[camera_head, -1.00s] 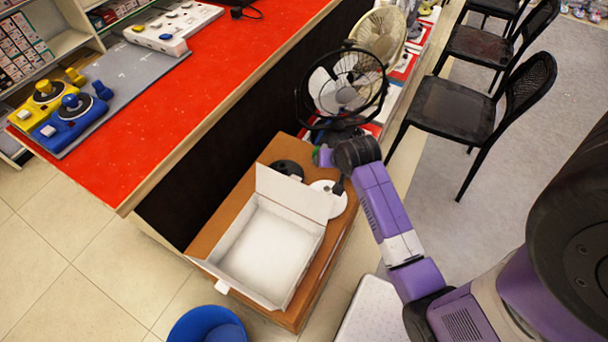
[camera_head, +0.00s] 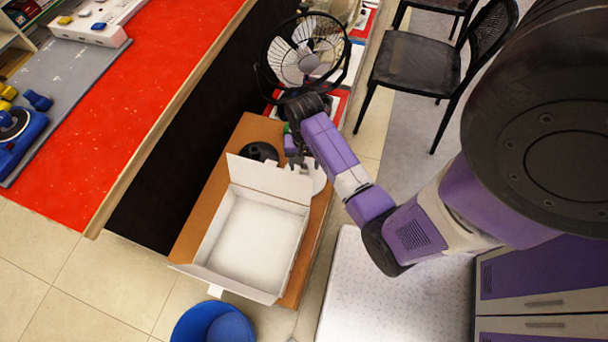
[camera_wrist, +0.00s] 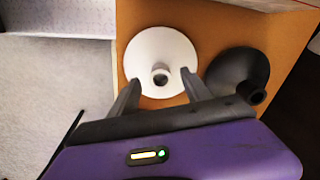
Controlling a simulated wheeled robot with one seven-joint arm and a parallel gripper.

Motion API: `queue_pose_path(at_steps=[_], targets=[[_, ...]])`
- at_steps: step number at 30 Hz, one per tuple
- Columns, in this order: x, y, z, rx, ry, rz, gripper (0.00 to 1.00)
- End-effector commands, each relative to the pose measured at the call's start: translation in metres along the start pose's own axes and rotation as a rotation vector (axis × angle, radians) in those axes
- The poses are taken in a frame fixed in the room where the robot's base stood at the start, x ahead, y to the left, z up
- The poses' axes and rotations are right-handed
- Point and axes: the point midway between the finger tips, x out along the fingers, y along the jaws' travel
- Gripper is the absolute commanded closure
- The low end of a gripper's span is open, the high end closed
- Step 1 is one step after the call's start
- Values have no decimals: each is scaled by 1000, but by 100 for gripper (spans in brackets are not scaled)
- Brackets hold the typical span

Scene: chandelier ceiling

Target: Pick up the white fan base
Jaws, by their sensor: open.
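The white fan base (camera_wrist: 158,55) is a round disc with a dark-holed stub at its middle. It lies on a brown wooden surface (camera_head: 222,142). In the head view the white fan base (camera_head: 319,178) is partly hidden by my arm and the box. My gripper (camera_wrist: 160,92) is open. In the wrist view its two fingers reach over the disc's near part, one on each side of the stub, and I cannot tell whether they touch it. In the head view my gripper (camera_head: 301,160) points down over the base, partly hidden.
A black fan base (camera_wrist: 238,78) lies right beside the white one in the wrist view. An open white box (camera_head: 250,240) stands in front. A black-framed fan (camera_head: 303,55) stands behind. A red-topped counter (camera_head: 120,100) lies left, a blue bin (camera_head: 213,322) in front.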

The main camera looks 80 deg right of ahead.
Motion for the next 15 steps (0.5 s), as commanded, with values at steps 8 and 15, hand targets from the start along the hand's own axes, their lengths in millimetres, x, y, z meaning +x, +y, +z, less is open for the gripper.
queue_pose_path(at_steps=[8, 15], targets=[[36, 0, -2, 0, -1, 1, 43], [38, 0, -3, 0, 1, 0, 43]])
